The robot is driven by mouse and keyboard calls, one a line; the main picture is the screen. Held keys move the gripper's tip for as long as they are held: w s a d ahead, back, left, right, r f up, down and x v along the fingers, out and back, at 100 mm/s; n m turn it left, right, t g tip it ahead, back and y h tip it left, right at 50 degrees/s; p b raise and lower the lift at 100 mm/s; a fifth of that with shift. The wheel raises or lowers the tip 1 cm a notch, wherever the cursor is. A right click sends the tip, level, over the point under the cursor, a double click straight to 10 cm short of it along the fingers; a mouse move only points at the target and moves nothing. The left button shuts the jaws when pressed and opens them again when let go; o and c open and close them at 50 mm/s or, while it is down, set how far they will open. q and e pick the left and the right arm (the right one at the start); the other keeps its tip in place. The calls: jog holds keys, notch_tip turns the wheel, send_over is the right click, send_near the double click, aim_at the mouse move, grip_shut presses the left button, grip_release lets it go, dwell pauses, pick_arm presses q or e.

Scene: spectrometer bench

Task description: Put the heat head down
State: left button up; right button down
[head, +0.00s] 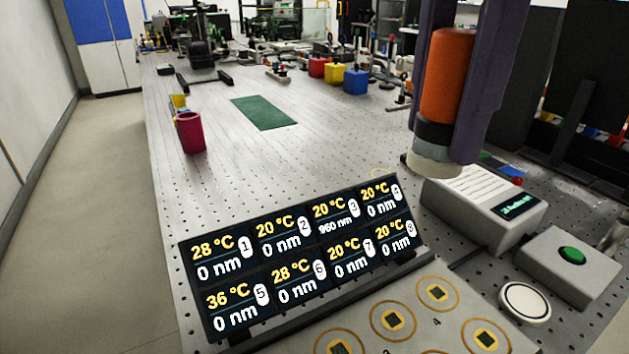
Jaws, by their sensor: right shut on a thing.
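The heat head (447,75) is an orange cylinder with a dark grey collar and a pale round foot, upright at the upper right. My right gripper (445,128) has its two dark purple fingers on either side of it and is shut on it. In the picture the foot lies just above the pale box with a small display (497,205); I cannot tell its height above the bench. A pale sample plate (385,340) with ringed dark chips is at the bottom. My left gripper is out of view.
A dark readout panel (300,258) with temperatures and nm values stands behind the plate. A box with a green button (572,256) and a white round disc (525,302) are at right. A magenta cup (190,132) and green mat (264,112) lie farther back, with bare bench (300,165) between.

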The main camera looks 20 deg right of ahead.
jog(key=f+b, duration=0.1)
jog(key=f, duration=0.3)
jog(key=f+b, duration=0.1)
jog(key=f, duration=0.8)
jog(key=shift+s+a+f+b, duration=0.2)
jog(key=shift+s+a+b, duration=0.1)
jog(key=shift+b, duration=0.1)
notch_tip(320, 180, down, 5)
jog(key=shift+r, duration=0.1)
jog(key=shift+w, duration=0.1)
jog(key=shift+d+f, duration=0.1)
jog(key=shift+f, duration=0.1)
jog(key=c, duration=0.9)
grip_release()
jog(key=shift+f+b, duration=0.1)
jog(key=shift+b, duration=0.25)
jog(key=o, duration=0.5)
